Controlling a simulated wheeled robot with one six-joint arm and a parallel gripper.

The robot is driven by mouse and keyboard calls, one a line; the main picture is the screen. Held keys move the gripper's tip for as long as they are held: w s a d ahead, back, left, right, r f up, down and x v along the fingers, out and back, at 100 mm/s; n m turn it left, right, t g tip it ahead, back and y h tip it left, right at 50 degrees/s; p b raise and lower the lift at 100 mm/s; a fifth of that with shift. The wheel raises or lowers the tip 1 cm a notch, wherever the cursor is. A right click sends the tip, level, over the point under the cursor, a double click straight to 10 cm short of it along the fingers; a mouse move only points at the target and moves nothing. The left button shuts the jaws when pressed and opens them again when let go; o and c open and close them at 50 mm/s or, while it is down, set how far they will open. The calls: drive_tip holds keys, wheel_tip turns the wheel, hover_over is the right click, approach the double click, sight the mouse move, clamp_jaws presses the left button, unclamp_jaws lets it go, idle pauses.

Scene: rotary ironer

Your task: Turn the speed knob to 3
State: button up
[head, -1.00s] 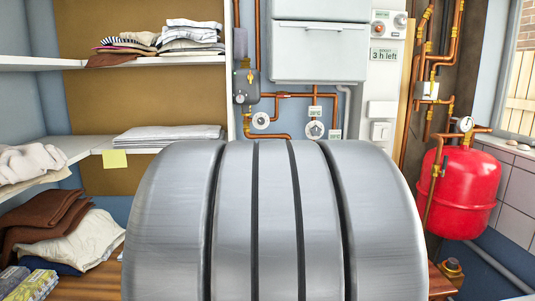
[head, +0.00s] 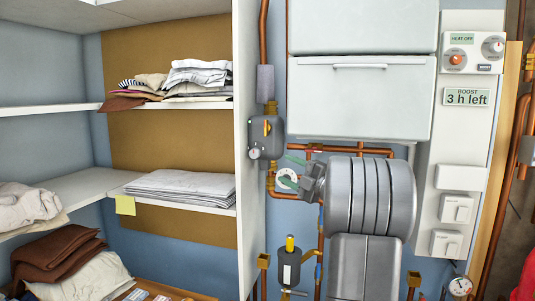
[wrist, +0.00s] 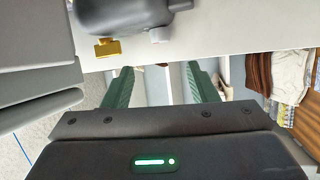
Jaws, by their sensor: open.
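A white control panel (head: 473,50) hangs at the upper right of the head view. It carries a small display reading HEAT OFF, a red knob (head: 457,58) and a grey knob (head: 493,46). The lettering is too small to tell which one is the speed knob or where it points. My gripper (head: 283,168) is well left of and below the panel, in front of a round white dial. Its green fingers are apart and empty. In the wrist view my gripper (wrist: 160,68) shows open, with neither knob in sight.
A grey valve body (head: 265,135) on copper pipes is just above-left of my gripper; a dark body with a brass fitting (wrist: 105,47) tops the wrist view. A white cabinet (head: 362,100) stands between gripper and panel. Shelves with folded cloth (head: 180,186) fill the left.

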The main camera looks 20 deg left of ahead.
sight(258, 156)
drive_tip(key=p+x, duration=0.3)
drive_tip(key=x, duration=0.9)
drive_tip(key=shift+w+p, duration=0.1)
drive_tip(key=shift+p, duration=0.25)
drive_tip(key=c, duration=1)
